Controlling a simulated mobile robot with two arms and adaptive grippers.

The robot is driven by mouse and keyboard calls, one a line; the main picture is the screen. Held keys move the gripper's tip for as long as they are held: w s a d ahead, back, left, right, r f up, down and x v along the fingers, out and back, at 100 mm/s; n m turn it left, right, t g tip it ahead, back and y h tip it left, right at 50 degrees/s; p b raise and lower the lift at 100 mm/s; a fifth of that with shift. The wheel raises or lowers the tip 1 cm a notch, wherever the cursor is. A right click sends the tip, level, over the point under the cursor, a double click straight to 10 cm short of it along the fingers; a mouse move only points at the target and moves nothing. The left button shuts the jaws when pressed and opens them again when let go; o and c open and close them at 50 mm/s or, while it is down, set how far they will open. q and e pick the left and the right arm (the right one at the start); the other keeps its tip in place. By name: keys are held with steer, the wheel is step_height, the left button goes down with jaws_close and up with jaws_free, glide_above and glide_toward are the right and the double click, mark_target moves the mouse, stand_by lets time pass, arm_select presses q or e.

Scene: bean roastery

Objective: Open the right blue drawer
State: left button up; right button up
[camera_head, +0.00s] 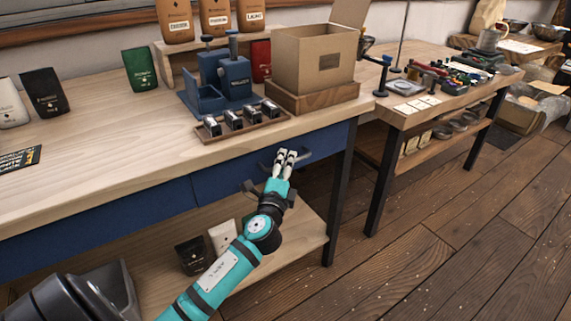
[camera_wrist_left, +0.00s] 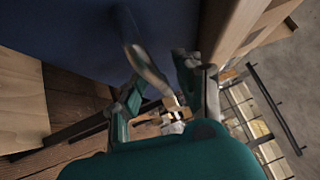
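The right blue drawer (camera_head: 232,169) is under the wooden bench top, its front looking flush with the blue drawer to its left. Its curved grey handle (camera_head: 303,154) sticks out from the front and shows in the left wrist view (camera_wrist_left: 150,68). My left gripper (camera_head: 285,158) is at this handle, its fingers pointing at the drawer front. In the wrist view the fingers (camera_wrist_left: 160,88) stand apart, with the handle bar between them and gaps visible. The fingers partly hide the handle in the head view. My right gripper is not in view.
A black table leg (camera_head: 338,200) is right of the gripper. Bags (camera_head: 222,236) stand on the lower shelf. The floor (camera_head: 440,225) at right is clear.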

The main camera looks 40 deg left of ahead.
arm_select(q)
jaws_close()
steer(key=shift+d+f, duration=0.1)
stand_by(0.6)
